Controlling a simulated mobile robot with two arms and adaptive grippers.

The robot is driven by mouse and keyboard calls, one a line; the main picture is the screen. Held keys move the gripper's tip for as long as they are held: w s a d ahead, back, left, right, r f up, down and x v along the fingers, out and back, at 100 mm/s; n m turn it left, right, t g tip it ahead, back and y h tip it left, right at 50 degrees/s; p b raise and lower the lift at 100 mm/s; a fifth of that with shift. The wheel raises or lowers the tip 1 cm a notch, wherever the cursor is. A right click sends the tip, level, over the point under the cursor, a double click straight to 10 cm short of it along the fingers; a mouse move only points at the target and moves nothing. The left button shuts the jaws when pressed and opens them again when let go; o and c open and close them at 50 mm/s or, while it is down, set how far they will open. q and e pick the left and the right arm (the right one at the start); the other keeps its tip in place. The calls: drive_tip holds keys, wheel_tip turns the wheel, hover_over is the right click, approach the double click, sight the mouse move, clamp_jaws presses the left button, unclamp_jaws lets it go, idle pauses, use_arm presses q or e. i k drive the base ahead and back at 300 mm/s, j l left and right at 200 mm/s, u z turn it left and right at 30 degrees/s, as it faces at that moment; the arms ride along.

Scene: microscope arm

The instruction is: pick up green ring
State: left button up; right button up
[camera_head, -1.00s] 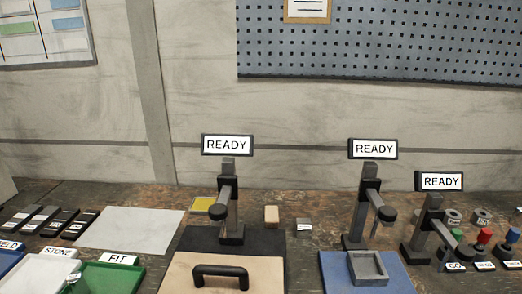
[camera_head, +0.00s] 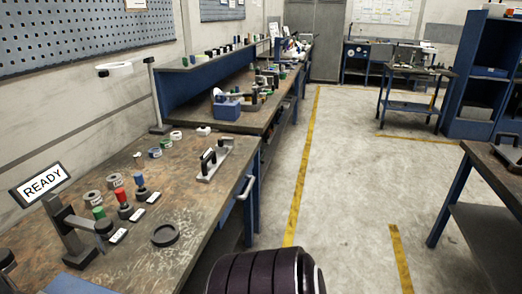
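Several small ring-shaped pieces stand along the back of the left workbench. One ring, at about the middle of the row, looks greenish (camera_head: 167,143), but it is small and I cannot be sure of its colour. A ring with a blue band (camera_head: 154,152) is just in front of it, and a pale ring with a reddish mark (camera_head: 176,136) is behind it. Neither gripper is in view, and nothing in the frame shows contact with a ring.
The workbench (camera_head: 120,262) holds grey rings (camera_head: 93,197), green, red (camera_head: 124,202) and blue (camera_head: 139,184) knobs, a black round dish (camera_head: 165,235), a handled fixture (camera_head: 212,160), a READY sign (camera_head: 41,184) and a lamp stand (camera_head: 154,95). Floor to the right is open.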

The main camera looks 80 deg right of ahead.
sight(166, 142)
drive_tip(key=l+z, duration=0.4)
drive_tip(key=i+l+z, duration=0.15)
drive_tip(key=l+z, duration=0.25)
drive_tip(key=i+l+z, duration=0.15)
drive_tip(key=l+z, duration=0.15)
drive_tip(key=z, duration=0.15)
drive_tip(key=i+l+z, duration=0.2)
drive_tip(key=z, duration=0.2)
drive_tip(key=i+l+z, duration=0.1)
drive_tip(key=i+l, duration=0.6)
drive_tip(key=l, duration=0.15)
drive_tip(key=l+u, duration=0.1)
drive_tip(key=u, duration=0.4)
